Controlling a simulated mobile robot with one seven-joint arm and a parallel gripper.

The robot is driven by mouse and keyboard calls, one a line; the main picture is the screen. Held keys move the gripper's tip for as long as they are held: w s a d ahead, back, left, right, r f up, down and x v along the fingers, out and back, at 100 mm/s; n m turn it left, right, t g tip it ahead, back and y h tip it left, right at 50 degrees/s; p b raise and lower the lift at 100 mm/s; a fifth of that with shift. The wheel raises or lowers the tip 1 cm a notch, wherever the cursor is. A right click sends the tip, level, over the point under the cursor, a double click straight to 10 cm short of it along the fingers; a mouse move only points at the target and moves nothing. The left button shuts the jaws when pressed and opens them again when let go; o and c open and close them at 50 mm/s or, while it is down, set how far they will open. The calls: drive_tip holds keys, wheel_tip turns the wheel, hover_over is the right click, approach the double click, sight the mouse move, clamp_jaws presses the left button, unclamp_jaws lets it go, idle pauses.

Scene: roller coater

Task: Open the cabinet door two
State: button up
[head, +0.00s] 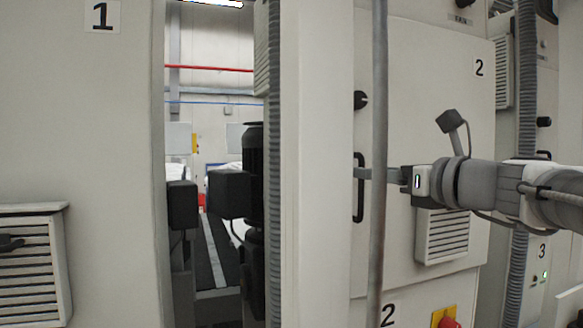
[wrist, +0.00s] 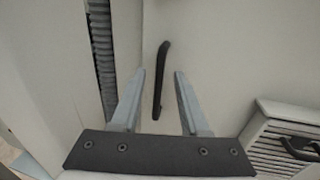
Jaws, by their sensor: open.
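Cabinet door two (head: 430,120) is a light grey panel with a "2" label at its upper right, and it looks shut. Its black vertical bar handle (head: 359,205) is at the door's left side. My gripper (head: 362,174) reaches in from the right, with its fingers at the handle's upper half. In the wrist view, my gripper (wrist: 160,72) is open, and the black handle (wrist: 161,75) shows between the two grey fingers, slightly tilted, with a gap on each side. I cannot tell whether the fingertips reach past the bar.
A grey vertical pole (head: 378,120) crosses in front of the door and partly hides the fingers. A black knob (head: 360,99) sits above the handle. A louvred vent (head: 443,235) is low on the door, also seen in the wrist view (wrist: 285,140). A red-and-yellow switch (head: 446,318) is below.

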drive_tip(key=shift+x, duration=1.7)
clamp_jaws()
